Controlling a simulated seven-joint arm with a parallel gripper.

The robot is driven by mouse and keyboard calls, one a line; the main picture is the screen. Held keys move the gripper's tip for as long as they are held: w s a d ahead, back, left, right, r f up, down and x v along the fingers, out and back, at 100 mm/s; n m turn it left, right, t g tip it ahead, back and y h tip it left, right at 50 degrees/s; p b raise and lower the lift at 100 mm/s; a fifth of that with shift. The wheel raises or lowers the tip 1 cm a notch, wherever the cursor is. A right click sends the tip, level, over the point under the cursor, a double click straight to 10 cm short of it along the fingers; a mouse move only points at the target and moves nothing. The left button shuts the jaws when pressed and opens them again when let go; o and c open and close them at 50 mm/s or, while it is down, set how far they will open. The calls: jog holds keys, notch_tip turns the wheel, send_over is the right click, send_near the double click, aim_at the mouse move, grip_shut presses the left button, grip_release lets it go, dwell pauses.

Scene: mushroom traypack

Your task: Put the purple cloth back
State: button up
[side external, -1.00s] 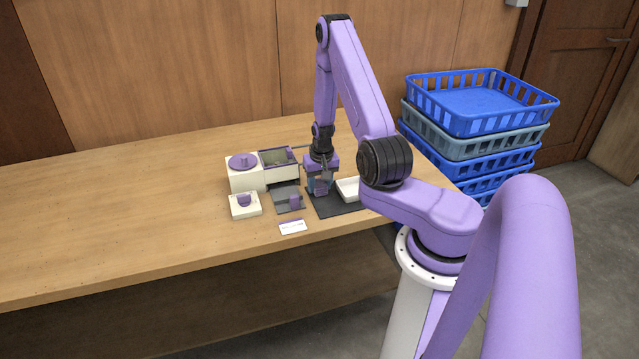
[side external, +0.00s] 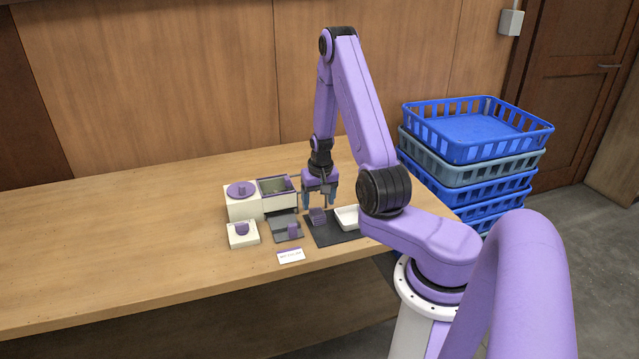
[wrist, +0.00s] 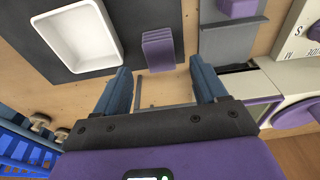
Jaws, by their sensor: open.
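The purple cloth (side external: 318,216) looks like a ribbed, folded block. It lies on the dark mat (side external: 325,239), left of the white tray (side external: 338,222). In the wrist view the cloth (wrist: 158,50) lies just beyond my fingertips, roughly centred between them, with the white tray (wrist: 112,63) on its left. My gripper (side external: 319,203) is open and empty, pointing down above the cloth. Its two blue fingers stand apart in the wrist view (wrist: 161,74), with bare table showing between them.
Left of the mat is a grey plate (side external: 281,235) with a purple block (side external: 293,229). A white card (side external: 290,256) lies in front. Blue crates (side external: 480,153) are stacked right of the table.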

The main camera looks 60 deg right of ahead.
aim_at(320, 216)
notch_tip(320, 216, up, 7)
jog(key=a+r+n+y, duration=0.1)
jog(key=a+r+n, duration=0.35)
jog(key=a, duration=0.65)
jog(key=a+r+n, duration=0.3)
jog(key=a+n, duration=0.3)
jog(key=a, duration=0.5)
jog(key=s+a+r+n, duration=0.1)
jog(key=s+a+n, duration=0.2)
jog(key=s, duration=0.4)
jog(key=s+a+r+n, duration=0.2)
jog(key=s+a+n, duration=0.1)
jog(key=s, duration=0.4)
jog(key=s+a+r+n+g, duration=0.1)
jog(key=s+a+r+n, duration=0.1)
jog(key=s+n, duration=0.3)
jog(key=shift+s+a+r+y, duration=0.3)
jog(key=shift+s+a, duration=0.35)
jog(key=shift+s, duration=0.25)
